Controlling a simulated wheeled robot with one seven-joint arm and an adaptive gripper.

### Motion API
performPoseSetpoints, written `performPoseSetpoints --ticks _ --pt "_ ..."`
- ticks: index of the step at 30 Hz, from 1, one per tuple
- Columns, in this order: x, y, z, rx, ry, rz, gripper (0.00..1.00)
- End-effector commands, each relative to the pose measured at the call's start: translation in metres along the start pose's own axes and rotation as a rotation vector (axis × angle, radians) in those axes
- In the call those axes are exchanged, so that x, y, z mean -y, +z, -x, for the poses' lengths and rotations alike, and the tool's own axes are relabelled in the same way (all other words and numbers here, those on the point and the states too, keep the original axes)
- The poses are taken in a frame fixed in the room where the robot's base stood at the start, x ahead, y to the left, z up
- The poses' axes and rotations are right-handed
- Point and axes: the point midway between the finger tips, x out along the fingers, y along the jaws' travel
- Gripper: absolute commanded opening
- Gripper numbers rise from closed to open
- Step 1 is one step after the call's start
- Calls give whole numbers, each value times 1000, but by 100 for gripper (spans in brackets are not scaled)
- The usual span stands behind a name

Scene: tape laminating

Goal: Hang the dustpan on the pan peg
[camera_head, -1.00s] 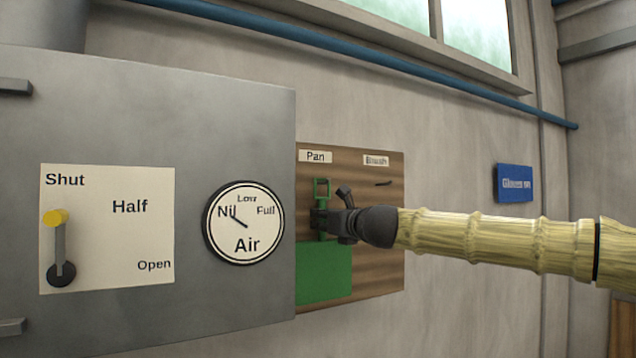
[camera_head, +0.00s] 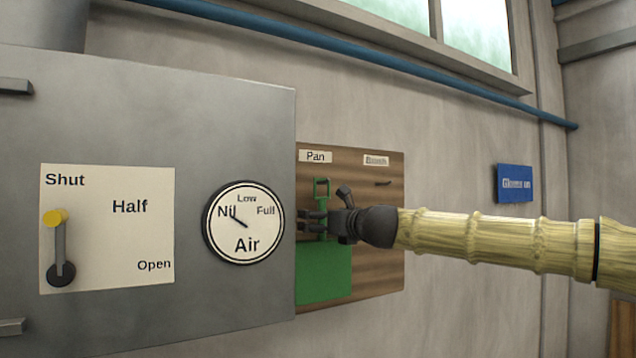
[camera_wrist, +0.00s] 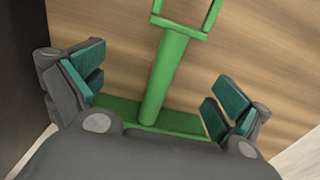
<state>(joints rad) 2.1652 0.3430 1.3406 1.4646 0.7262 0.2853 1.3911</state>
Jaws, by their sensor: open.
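The green dustpan (camera_head: 323,273) is against the wooden board, under the "Pan" label (camera_head: 316,156). Its flat pan hangs down and its looped handle points up. The pan peg itself is not clearly visible behind the loop. My gripper (camera_head: 312,220) is at the handle, its jaws open. In the wrist view the dustpan's handle (camera_wrist: 165,75) stands between the spread fingers of my gripper (camera_wrist: 158,98), with a gap on both sides. The handle's loop shows at the top of that view.
The wooden board (camera_head: 375,240) also has a "Brush" label (camera_head: 376,160) with a bare peg (camera_head: 383,183) below it. A large grey metal cabinet (camera_head: 190,130) with an air dial (camera_head: 243,223) stands close on the left. A blue sign (camera_head: 514,184) is on the wall at right.

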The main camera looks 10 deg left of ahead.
Motion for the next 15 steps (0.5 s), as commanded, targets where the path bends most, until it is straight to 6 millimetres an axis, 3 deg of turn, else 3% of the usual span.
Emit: performPoseSetpoints --ticks 15 --pt "0 -1 6 1 -1 0 100"
